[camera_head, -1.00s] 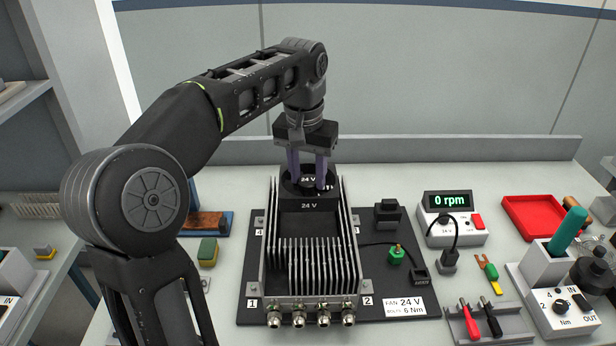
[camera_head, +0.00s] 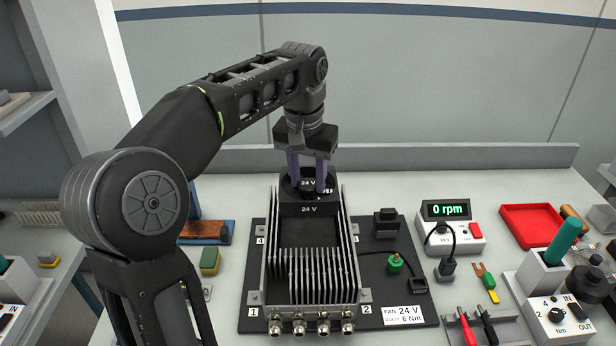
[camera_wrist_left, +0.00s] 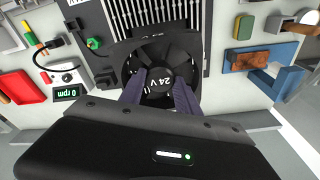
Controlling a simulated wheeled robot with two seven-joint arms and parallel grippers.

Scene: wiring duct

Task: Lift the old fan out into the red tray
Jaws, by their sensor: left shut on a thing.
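The old fan (camera_head: 308,208) is a black square unit marked 24 V, at the far end of the finned heat-sink housing (camera_head: 312,262). My left gripper (camera_head: 308,188) comes down from above and is shut on the fan's hub. In the left wrist view the purple fingers (camera_wrist_left: 160,88) close around the fan's round 24 V centre (camera_wrist_left: 167,84). I cannot tell how far the fan stands clear of the housing. The red tray (camera_head: 531,218) lies empty at the right back of the bench. My right gripper is not in view.
A meter reading 0 rpm (camera_head: 449,228) stands between housing and tray. A black block (camera_head: 386,222), a green knob (camera_head: 394,263) and a cable lie right of the housing. A torque tool with a teal handle (camera_head: 562,242) stands at the right. A sponge (camera_head: 210,261) lies left.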

